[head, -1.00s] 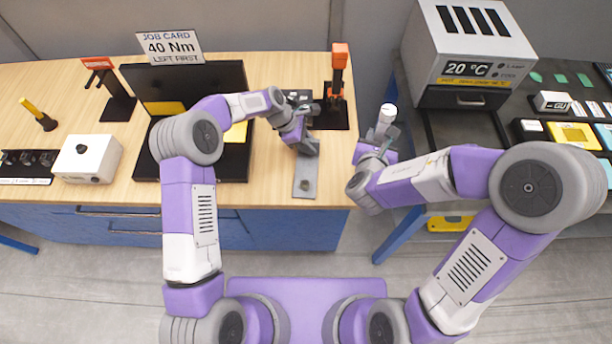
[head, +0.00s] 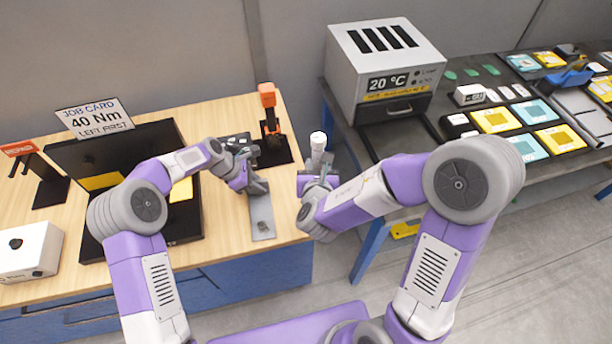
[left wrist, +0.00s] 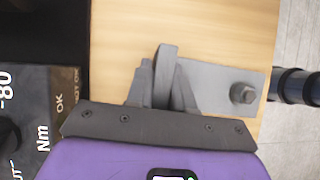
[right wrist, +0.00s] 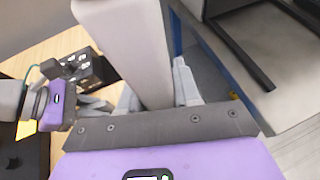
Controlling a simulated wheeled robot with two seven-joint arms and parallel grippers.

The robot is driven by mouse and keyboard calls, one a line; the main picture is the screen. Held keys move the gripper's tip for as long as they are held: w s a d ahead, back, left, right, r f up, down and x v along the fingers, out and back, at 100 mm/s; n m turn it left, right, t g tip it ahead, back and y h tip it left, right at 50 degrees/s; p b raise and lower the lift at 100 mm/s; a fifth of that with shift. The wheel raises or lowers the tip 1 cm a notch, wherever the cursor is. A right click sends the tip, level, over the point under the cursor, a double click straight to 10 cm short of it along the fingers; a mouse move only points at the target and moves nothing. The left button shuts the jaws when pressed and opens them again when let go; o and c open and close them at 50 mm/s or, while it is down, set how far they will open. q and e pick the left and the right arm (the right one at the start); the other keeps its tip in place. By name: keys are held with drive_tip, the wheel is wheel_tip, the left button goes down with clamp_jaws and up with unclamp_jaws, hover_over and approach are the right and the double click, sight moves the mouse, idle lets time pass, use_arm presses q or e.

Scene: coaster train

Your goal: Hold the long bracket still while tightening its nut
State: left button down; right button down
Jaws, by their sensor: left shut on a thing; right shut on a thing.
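The long bracket (head: 262,215) is a flat grey plate with an upright part, lying near the table's front edge. Its nut (head: 263,226) sits on the front part of the plate; it also shows in the left wrist view (left wrist: 242,93). My left gripper (head: 256,184) is shut on the bracket's upright part (left wrist: 165,75), behind the nut. My right gripper (head: 318,174) is shut on a light grey tool with a white top (head: 318,142), held upright to the right of the table, apart from the nut. The tool's lower end is hidden in the head view.
A small dark box (left wrist: 40,105) marked Nm lies near my left gripper. An oven-like box (head: 388,65) and a cluttered dark bench (head: 410,140) stand right.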

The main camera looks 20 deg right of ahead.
drive_tip(key=s+a+r+n+g+y, duration=0.1)
drive_tip(key=s+a+n+y, duration=0.15)
drive_tip(key=a, duration=0.65)
drive_tip(key=s+a+n+g+y, duration=0.1)
drive_tip(key=s+a+g, duration=0.15)
drive_tip(key=a, duration=0.55)
drive_tip(key=shift+s+d+f+m+g+y, duration=0.1)
drive_tip(key=shift+d+f+m+g+y, duration=1)
drive_tip(key=shift+d+f+m, duration=1.75)
drive_tip(key=shift+s+d+f+m+g+y, duration=0.1)
drive_tip(key=shift+d+f+m+g+y, duration=0.35)
drive_tip(key=shift+d+f+m+g, duration=2.45)
drive_tip(key=shift+s+d+f+m+g+y, duration=0.15)
drive_tip(key=shift+d+f+m+y, duration=0.65)
drive_tip(key=shift+d+m, duration=2.35)
drive_tip(key=shift+w+a+f+m, duration=0.1)
drive_tip(key=shift+a+f+m, duration=0.5)
drive_tip(key=shift+f, duration=0.3)
drive_tip(key=shift+a+f+m, duration=0.55)
drive_tip(key=shift+f, duration=0.35)
drive_tip(key=shift+s+a+m, duration=0.1)
drive_tip(key=shift+s+m, duration=0.2)
drive_tip(key=shift+s, duration=0.15)
